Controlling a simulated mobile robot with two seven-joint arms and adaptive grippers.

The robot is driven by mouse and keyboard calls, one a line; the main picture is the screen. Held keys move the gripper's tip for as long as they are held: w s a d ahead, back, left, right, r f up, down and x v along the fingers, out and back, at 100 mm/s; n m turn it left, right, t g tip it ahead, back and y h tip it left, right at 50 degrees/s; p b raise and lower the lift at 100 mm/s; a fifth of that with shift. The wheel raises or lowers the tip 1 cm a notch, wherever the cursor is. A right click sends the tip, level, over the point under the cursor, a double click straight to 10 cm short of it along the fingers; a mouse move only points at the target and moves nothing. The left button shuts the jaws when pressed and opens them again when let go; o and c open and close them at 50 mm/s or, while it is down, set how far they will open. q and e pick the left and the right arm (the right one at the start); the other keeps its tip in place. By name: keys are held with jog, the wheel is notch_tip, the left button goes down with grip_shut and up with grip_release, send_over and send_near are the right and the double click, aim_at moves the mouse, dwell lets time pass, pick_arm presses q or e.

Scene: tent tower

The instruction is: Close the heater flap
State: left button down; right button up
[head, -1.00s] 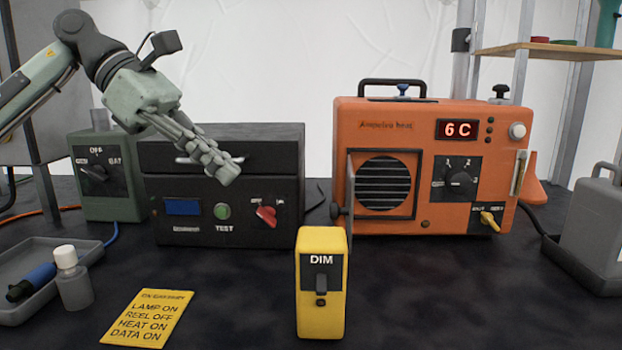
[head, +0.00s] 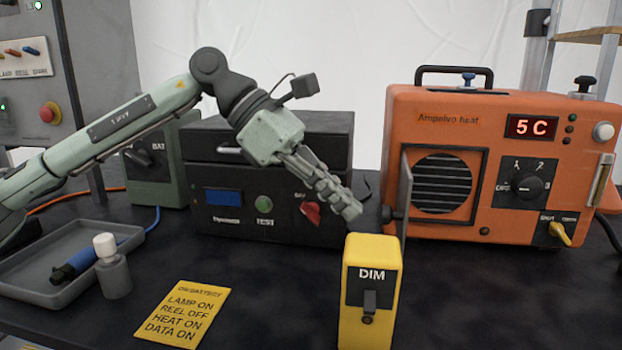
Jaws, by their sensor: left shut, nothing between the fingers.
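The orange heater (head: 450,130) stands at the right of the head view, with its display reading 5 C. Its grey flap (head: 404,196) is hinged at the left side of the round grille (head: 445,184) and stands open, seen nearly edge-on. A dark knob (head: 387,214) sticks out from the flap's left face. My left gripper (head: 350,208) is shut and empty. It points down and right in front of the black box, a little left of the flap's knob and apart from it in the picture. My right gripper is not in view.
A yellow DIM box (head: 370,295) stands just in front of the flap, below my left gripper. The black box (head: 270,175) is behind the gripper. A tray (head: 70,270), a small bottle (head: 113,268) and a yellow note (head: 184,312) lie to the left. The table right of the DIM box is clear.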

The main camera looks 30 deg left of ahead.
pick_arm(q)
jog(key=shift+w+d+r, duration=0.1)
jog(key=shift+w+d, duration=0.15)
jog(key=shift+d, duration=0.7)
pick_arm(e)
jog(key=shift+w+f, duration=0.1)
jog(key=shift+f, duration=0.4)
pick_arm(q)
jog(key=shift+d, duration=0.1)
jog(key=shift+d, duration=0.1)
